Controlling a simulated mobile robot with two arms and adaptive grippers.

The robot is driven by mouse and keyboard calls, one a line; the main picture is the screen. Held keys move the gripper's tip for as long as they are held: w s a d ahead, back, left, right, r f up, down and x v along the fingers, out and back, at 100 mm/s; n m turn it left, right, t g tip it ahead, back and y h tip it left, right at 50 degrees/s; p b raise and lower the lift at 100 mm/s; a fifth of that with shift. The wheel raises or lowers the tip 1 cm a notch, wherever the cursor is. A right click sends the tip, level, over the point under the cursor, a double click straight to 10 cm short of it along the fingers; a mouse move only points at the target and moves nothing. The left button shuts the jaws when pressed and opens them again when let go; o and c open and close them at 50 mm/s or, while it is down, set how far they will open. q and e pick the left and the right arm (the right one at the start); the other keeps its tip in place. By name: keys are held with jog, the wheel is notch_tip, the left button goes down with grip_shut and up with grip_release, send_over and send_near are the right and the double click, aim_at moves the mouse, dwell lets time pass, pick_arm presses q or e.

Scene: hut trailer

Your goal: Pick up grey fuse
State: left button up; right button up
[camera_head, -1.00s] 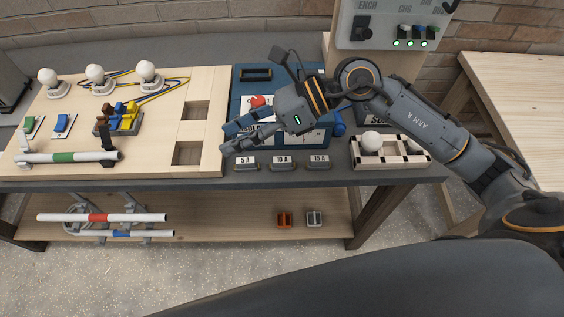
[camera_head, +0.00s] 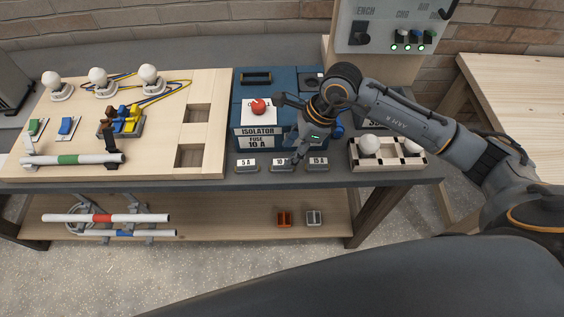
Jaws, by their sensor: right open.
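Three small grey labelled blocks stand in a row on the bench's front edge: 5 A (camera_head: 246,165), 10 A (camera_head: 279,165) and 15 A (camera_head: 318,164). On the lower shelf are a small grey piece (camera_head: 314,217) and an orange-brown one (camera_head: 284,218); I cannot tell which of these grey things is the grey fuse. My right gripper (camera_head: 298,156) is open and points down, just above and between the 10 A and 15 A blocks. Its fingers are small in view, and I cannot tell whether they touch a block. My left gripper is not in view.
Behind the blocks stands a blue isolator box (camera_head: 243,112) with a red button (camera_head: 258,106) and a "Fuse 10 A" label. A pale tray (camera_head: 388,162) with white bulbs is to the right. A wooden board (camera_head: 150,163) with bulbs and wires fills the left.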

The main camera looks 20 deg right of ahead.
aim_at(282, 162)
jog(key=p+x, duration=0.1)
jog(key=x, duration=0.1)
jog(key=p+x, duration=0.1)
jog(key=x, duration=0.1)
jog(key=shift+s+a+f+p, duration=0.15)
jog(key=shift+a+f+p, duration=0.2)
jog(key=shift+a, duration=0.1)
jog(key=shift+f, duration=0.25)
jog(key=c, duration=0.9)
